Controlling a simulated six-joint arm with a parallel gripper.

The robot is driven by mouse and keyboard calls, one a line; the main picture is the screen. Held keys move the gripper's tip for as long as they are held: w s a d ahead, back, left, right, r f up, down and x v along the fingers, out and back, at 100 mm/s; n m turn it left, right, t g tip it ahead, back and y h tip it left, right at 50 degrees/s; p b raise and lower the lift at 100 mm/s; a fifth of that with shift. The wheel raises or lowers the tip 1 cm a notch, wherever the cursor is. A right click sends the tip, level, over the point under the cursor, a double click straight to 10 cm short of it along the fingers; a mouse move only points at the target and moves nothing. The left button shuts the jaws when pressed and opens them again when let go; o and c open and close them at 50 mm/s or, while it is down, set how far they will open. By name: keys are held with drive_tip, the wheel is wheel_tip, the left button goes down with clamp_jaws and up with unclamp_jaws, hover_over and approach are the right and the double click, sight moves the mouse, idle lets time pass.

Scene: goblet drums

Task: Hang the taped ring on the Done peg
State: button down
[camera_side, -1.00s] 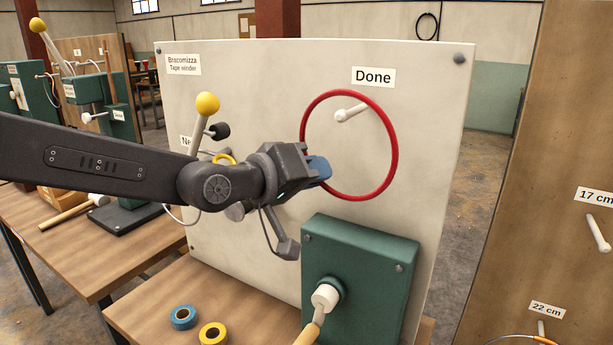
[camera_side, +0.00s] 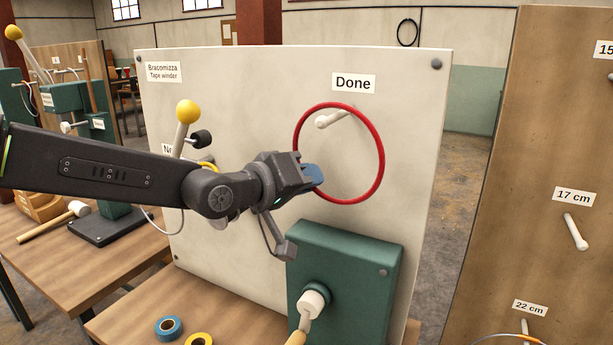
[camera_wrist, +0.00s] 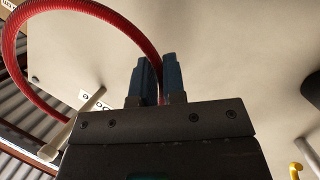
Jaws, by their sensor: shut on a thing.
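The taped ring (camera_side: 383,165) is a thin red hoop in front of the cream board. My gripper (camera_side: 312,178) is shut on its left side, with blue fingertips. The white Done peg (camera_side: 335,118), below the "Done" label (camera_side: 353,83), shows inside the hoop's outline, just under its top, in the side view. In the wrist view the blue fingers (camera_wrist: 155,82) pinch the ring (camera_wrist: 18,75), which arcs up and left. The peg (camera_wrist: 78,125) there crosses the ring's far lower-left part. I cannot tell whether the peg goes through the ring. My gripper body hides the ring's lower part.
A green box (camera_side: 345,270) with a white knob (camera_side: 312,302) sticks out below the ring. A yellow-knobbed lever (camera_side: 187,115) stands left of my wrist. Blue tape (camera_side: 168,328) and yellow tape (camera_side: 199,341) lie on the bench. A wooden board (camera_side: 540,180) with pegs stands at right.

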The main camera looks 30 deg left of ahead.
drive_tip(key=c, duration=1.1)
unclamp_jaws()
drive_tip(key=v, duration=1.4)
drive_tip(key=s+a+f+m+g+y, duration=0.2)
drive_tip(key=s+a+f+g, duration=0.2)
drive_tip(key=s+a, duration=0.3)
drive_tip(key=s+a+f+m+g+y, duration=0.3)
drive_tip(key=s+a+f+g, duration=0.2)
drive_tip(key=s, duration=0.6)
wheel_tip(320, 180, down, 3)
drive_tip(key=a, duration=0.2)
drive_tip(key=shift+s+a+r+g, duration=0.15)
drive_tip(key=shift+s+a+g, duration=0.05)
drive_tip(key=shift+a+g, duration=0.1)
